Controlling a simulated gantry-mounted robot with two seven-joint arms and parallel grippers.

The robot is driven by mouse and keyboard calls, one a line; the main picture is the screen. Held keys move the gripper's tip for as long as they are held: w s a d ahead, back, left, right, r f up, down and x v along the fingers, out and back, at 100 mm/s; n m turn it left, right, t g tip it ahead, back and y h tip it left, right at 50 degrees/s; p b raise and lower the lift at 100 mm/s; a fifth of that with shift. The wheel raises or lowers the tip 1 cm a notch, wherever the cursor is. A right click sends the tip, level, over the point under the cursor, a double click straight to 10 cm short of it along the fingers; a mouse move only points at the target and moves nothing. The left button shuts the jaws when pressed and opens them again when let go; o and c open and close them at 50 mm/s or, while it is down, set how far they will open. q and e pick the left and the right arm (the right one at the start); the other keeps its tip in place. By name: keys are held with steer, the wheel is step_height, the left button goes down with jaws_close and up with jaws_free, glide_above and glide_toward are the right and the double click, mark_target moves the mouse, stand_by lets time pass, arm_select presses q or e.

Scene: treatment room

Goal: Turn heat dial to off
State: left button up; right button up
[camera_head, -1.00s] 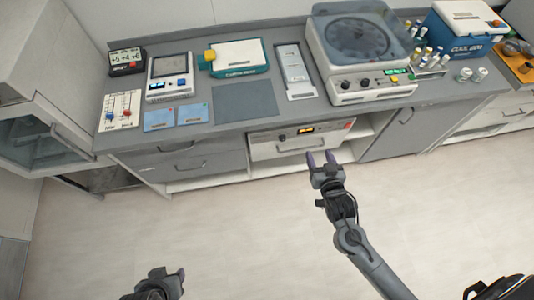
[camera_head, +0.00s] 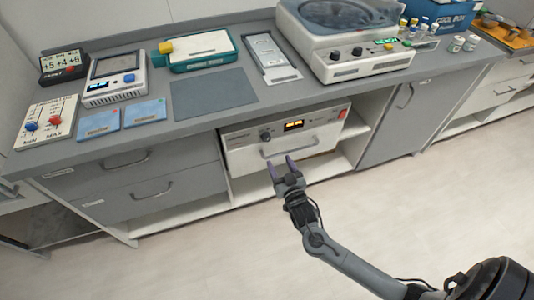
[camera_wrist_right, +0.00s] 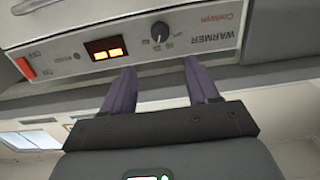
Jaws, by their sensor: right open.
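The white warmer (camera_head: 240,145) sits in the bench's open bay, with a dark round heat dial (camera_head: 265,137), a lit orange display (camera_head: 294,125), a red switch (camera_head: 342,114) and a handle. In the right wrist view the panel is upside down, showing the dial (camera_wrist_right: 159,31), display (camera_wrist_right: 105,48) and red switch (camera_wrist_right: 25,67). The dial's exact setting is too small to read. My right gripper (camera_head: 281,164) is open and empty, its purple fingers pointing at the warmer, just below the dial in the head view. My left gripper is out of view.
The grey countertop (camera_head: 330,92) overhangs the warmer. On it stand a centrifuge (camera_head: 375,62) with its own knobs, a teal-and-white device (camera_head: 197,50) and a slider box (camera_head: 48,120). Drawers (camera_head: 150,180) flank the bay on the left. The floor in front is clear.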

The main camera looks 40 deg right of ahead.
mark_target(267, 139)
steer(key=b+x, duration=0.1)
steer(key=x, duration=0.2)
steer(key=b+x, duration=0.1)
steer(key=x, duration=0.2)
steer(key=b+x, duration=0.2)
steer(key=x, duration=0.1)
steer(key=shift+w+d+f, duration=0.1)
steer(key=shift+w+f, duration=0.3)
steer(key=shift+w+d+r, duration=0.1)
steer(key=shift+w+d, duration=0.15)
steer(key=shift+w, duration=0.35)
